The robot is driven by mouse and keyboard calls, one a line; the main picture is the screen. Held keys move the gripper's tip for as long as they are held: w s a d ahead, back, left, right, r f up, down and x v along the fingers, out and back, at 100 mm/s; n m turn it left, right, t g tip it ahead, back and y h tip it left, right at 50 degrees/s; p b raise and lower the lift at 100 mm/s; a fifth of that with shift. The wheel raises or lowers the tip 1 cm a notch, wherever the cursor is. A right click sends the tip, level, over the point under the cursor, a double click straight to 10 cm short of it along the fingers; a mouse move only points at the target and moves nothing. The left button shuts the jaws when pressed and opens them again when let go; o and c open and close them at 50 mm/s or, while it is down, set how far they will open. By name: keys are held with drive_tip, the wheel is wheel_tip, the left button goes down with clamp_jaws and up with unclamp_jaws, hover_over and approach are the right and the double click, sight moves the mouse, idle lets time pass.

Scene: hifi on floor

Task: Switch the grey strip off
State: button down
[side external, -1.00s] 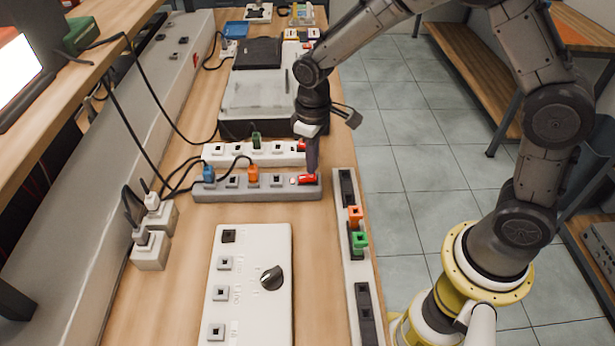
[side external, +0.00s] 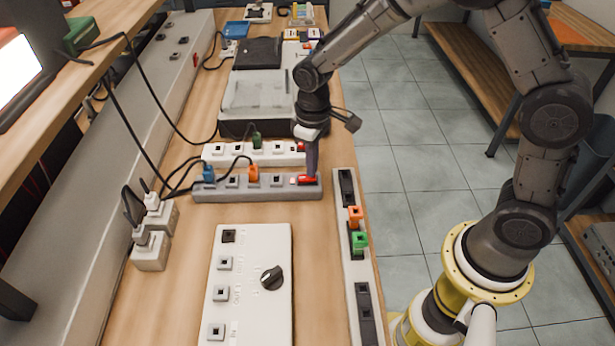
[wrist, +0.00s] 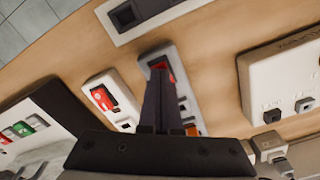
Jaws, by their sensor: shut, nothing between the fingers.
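The grey strip (side external: 265,187) lies across the bench in the side view, with a blue plug (side external: 209,172) and an orange plug (side external: 253,174) in it. Its red switch (side external: 307,180) is at the right end. My gripper (side external: 312,174) is shut and empty, pointing down with its tips at the red switch; I cannot tell whether they touch it. In the wrist view, the fingers (wrist: 160,82) reach to the red switch (wrist: 167,72) and hide part of the grey strip (wrist: 149,58). The switch's position is not clear.
A white strip (side external: 240,148) with its own red switch (wrist: 103,97) lies just behind. A white panel with a dark knob (side external: 272,278) is in front. A long strip (side external: 351,205) with orange and green plugs runs along the right bench edge. Black cables lie at left.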

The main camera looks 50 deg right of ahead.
drive_tip(key=shift+f, duration=0.55)
drive_tip(key=shift+r, duration=3.55)
